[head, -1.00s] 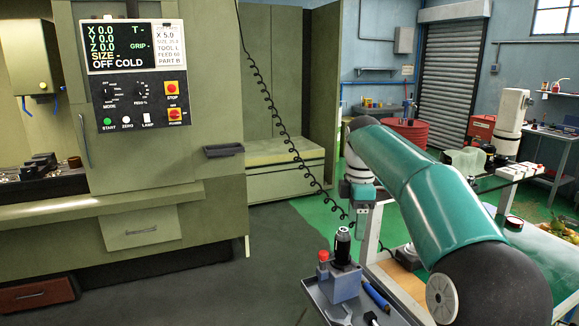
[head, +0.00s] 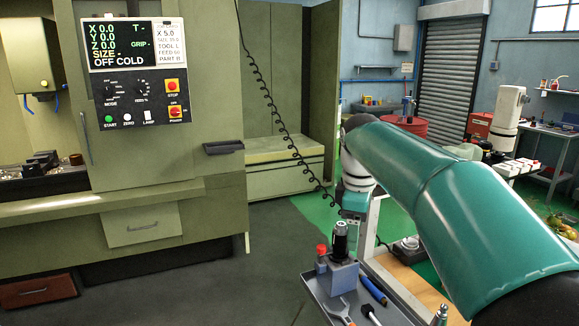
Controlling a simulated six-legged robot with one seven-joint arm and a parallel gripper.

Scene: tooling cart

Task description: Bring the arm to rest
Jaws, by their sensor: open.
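My arm is a teal and black link that crosses the right half of the head view. My gripper (head: 351,215) hangs at its far end, pointing down, above and behind the grey tooling tray. It is small in view and partly covered by my arm. Its jaws are open and nothing shows between them. A dark tool holder (head: 340,240) stands upright in a grey block (head: 337,276) just in front of and below the gripper. I cannot tell the exact gap between the two.
The tray (head: 318,284) also holds a red-capped item (head: 321,252), a wrench (head: 340,310) and a blue-handled tool (head: 372,289). A green machine with a control panel (head: 136,72) fills the left. A coiled cable (head: 281,130) hangs mid-view. Grey floor lies open between machine and tray.

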